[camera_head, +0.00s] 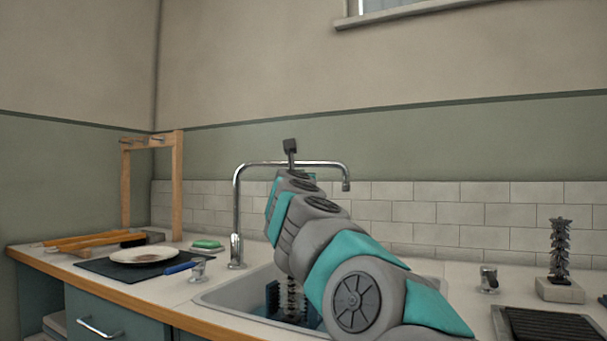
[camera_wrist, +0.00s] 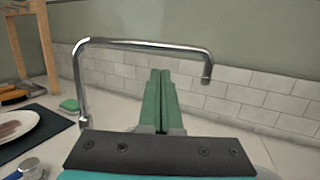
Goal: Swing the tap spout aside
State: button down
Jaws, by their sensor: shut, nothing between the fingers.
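The chrome tap spout (camera_head: 322,164) rises from a base at the sink's back left, runs level to the right and turns down at its outlet. In the wrist view the same spout (camera_wrist: 150,44) crosses above my gripper's fingers, with its outlet to their right. My gripper (camera_wrist: 160,73) is shut and empty, its two green fingers pressed together and pointing forward. The fingertips appear just below the level pipe; I cannot tell whether they touch it. In the head view my arm hides the fingers and covers part of the scene over the sink.
The sink (camera_head: 218,297) holds a dark bristly object (camera_head: 291,300). Tap handles stand left (camera_head: 198,271) and right (camera_head: 488,279). To the left are a plate (camera_head: 145,255), a green sponge (camera_head: 207,244) and a wooden frame (camera_head: 177,185). A spiky piece (camera_head: 559,245) stands at right. A tiled wall is behind.

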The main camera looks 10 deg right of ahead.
jog(key=p, duration=0.9)
send_near(304, 165)
jog(key=x, duration=0.5)
jog(key=shift+s+a+r, duration=0.1)
jog(key=shift+r, duration=0.15)
jog(key=shift+w+p, duration=0.7)
jog(key=shift+w, duration=0.35)
jog(key=shift+d, duration=0.25)
